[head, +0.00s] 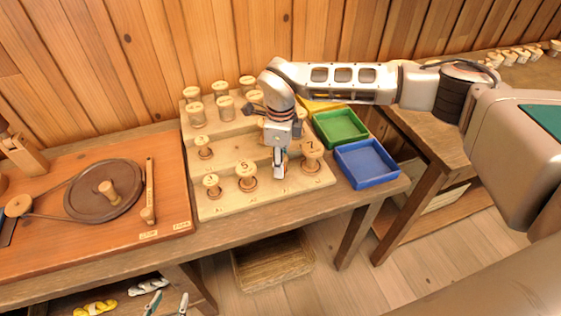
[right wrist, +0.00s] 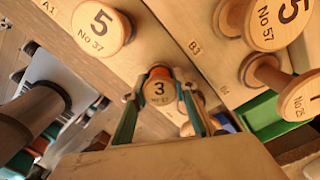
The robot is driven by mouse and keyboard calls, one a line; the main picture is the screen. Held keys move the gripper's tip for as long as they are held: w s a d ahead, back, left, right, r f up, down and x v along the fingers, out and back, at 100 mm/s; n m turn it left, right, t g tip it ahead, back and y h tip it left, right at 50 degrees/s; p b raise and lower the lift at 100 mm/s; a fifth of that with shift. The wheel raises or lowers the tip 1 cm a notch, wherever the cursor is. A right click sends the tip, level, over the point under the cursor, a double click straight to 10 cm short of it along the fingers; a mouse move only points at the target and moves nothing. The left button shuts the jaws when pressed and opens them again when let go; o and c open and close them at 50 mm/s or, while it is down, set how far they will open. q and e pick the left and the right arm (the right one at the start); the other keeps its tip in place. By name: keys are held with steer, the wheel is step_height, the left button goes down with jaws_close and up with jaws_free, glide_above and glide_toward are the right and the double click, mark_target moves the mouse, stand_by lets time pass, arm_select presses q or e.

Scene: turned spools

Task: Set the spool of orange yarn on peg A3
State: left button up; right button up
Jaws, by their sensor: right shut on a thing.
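My right gripper (head: 280,165) is over the front row of the stepped peg board (head: 230,204), between the spool marked 5 (head: 246,177) and the spool marked 7 (head: 312,152). In the right wrist view its fingers (right wrist: 160,92) are shut on a spool with a pale top marked 3 (right wrist: 158,90). A little orange shows at this spool's rim; the fingers hide most of its side. I cannot tell whether it touches a peg. My left gripper (head: 167,303) shows at the bottom edge of the head view, its two fingertips apart with nothing between them.
Other spools stand on the board, including one at front left (head: 212,186) and several at the back (head: 224,106). A green tray (head: 341,126) and a blue tray (head: 366,163) sit to the right. A board with a dark wheel (head: 85,195) lies left.

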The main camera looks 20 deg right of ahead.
steer(key=shift+f, duration=0.25)
stand_by(0.6)
stand_by(1.1)
steer(key=shift+f, duration=0.65)
steer(key=o, duration=0.7)
steer(key=shift+c, duration=0.2)
steer(key=shift+r+p, duration=1.4)
steer(key=shift+r, duration=0.7)
steer(key=shift+r+p, duration=1.35)
steer(key=shift+r, duration=2.1)
